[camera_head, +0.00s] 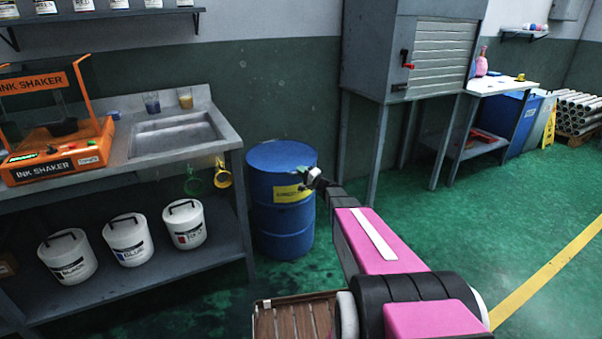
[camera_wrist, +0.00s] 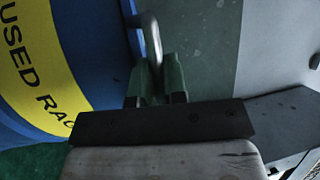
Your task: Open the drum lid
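The blue drum (camera_head: 283,215) stands on the floor right of the sink bench, with a yellow label on its side. Its lid (camera_head: 280,155) lies flat on top, down on the rim. My gripper (camera_head: 309,177) is at the drum's right side, just below the lid edge. In the wrist view the drum (camera_wrist: 100,45) fills the left, with part of its "USED RAG" label. A thin pale metal bar (camera_wrist: 152,38) reaches down between the fingertips of my gripper (camera_wrist: 156,82). Whether the fingers press on the bar is unclear. The lid top is not clear in the wrist view.
The steel sink bench (camera_head: 243,190) stands close left of the drum, with white buckets (camera_head: 128,240) on its lower shelf. A grey cabinet on legs (camera_head: 400,50) stands behind right. A slatted wooden thing (camera_head: 292,320) lies in front. Green floor is open at right.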

